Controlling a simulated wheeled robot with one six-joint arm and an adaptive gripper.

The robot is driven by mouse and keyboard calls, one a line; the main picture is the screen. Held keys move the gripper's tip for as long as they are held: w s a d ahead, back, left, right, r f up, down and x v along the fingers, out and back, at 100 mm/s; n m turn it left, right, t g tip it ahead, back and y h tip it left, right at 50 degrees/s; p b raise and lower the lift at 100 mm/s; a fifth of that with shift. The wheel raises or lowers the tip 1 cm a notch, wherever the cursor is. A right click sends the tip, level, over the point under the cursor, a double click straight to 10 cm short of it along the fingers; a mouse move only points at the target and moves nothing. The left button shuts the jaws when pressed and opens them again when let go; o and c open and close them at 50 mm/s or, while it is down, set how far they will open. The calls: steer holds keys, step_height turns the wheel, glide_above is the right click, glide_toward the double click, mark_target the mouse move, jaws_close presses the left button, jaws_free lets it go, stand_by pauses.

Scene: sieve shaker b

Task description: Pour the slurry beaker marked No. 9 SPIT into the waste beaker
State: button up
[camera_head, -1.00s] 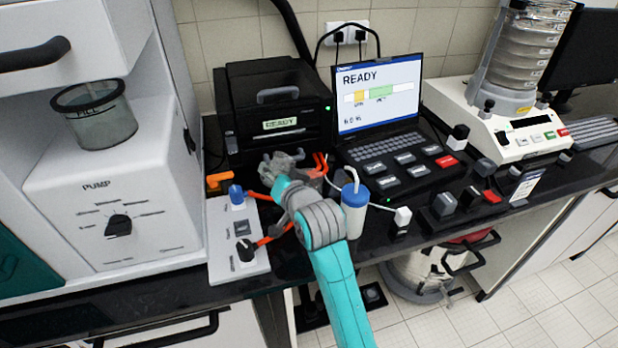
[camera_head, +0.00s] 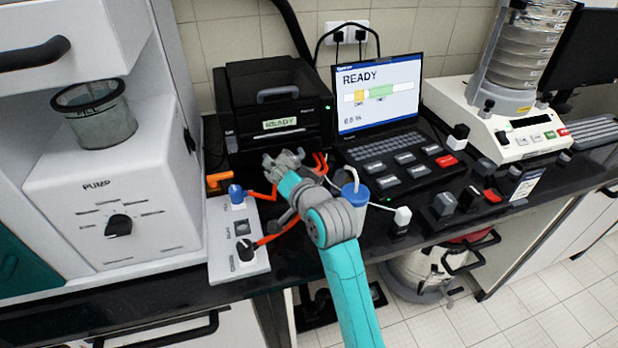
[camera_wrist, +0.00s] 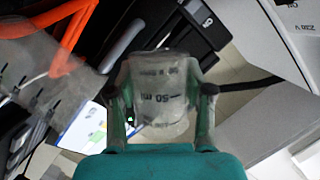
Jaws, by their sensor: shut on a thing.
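My gripper (camera_head: 284,160) is over the black bench, in front of the black printer-like box. In the wrist view its two fingers are shut on a clear beaker (camera_wrist: 163,95), which bears a "50 ml" mark and other small print. No "No. 9 SPIT" label can be read there. The beaker looks tilted, but its contents cannot be made out. A translucent grey shape (camera_wrist: 35,62) lies at the left of the wrist view; I cannot tell whether it is the waste beaker. In the head view my gripper and arm hide much of this spot.
Orange tubes (camera_wrist: 75,35) run close by. A blue-and-white bottle with a straw (camera_head: 355,192) stands right beside my arm. A white switch panel (camera_head: 238,262) is at left, near the pump (camera_head: 118,190) with a mesh-rimmed vessel on top. The laptop (camera_head: 378,95) stands behind, right.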

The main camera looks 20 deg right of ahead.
steer(key=shift+r+m+y, duration=0.3)
steer(key=shift+r+m, duration=0.1)
steer(key=shift+m, duration=0.4)
stand_by(0.4)
steer(key=shift+f+m+t, duration=0.3)
steer(key=shift+f+m, duration=0.1)
steer(key=shift+m, duration=0.3)
stand_by(0.3)
steer(key=shift+r+m+t+y, duration=0.3)
steer(key=shift+r+m+y, duration=0.1)
steer(key=shift+m, duration=0.3)
stand_by(0.6)
steer(key=shift+d+r+m+p, duration=0.3)
steer(key=shift+d+r+m, duration=0.05)
steer(key=shift+d+m, duration=0.4)
stand_by(0.7)
steer(key=shift+d+r+m+t+y, duration=0.15)
steer(key=shift+r+m+t+y, duration=0.2)
steer(key=shift+m, duration=0.4)
stand_by(0.5)
steer(key=shift+d+f+m+t, duration=0.25)
steer(key=shift+f+m, duration=0.2)
steer(key=shift+m, duration=0.45)
stand_by(0.6)
